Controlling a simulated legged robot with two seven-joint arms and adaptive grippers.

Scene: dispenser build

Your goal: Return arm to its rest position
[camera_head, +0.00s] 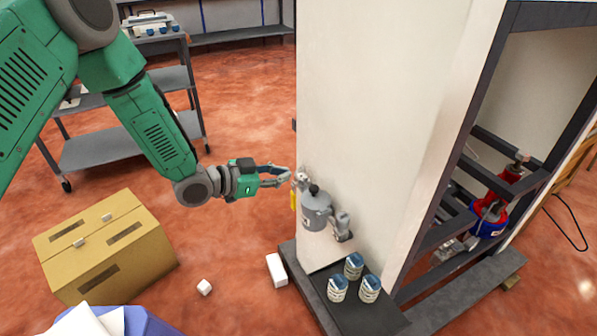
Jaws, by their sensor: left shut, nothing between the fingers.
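My left arm comes in from the upper left, green and grey, and reaches down toward the middle. My left gripper (290,177) is shut with nothing held. Its fingertips are close to the near edge of the tall white panel, beside a grey dispenser-like unit (316,208) mounted there. I cannot tell whether the fingertips touch the unit. Several white cans with blue lids (370,289) stand on a dark tray (340,318) below the unit. My right gripper is not in view.
The white panel (375,120) belongs to a dark frame standing on the floor. A cardboard box (105,245) sits at lower left, with small white blocks (277,270) on the red floor. A grey cart (125,150) stands behind my arm. Floor between box and panel is mostly clear.

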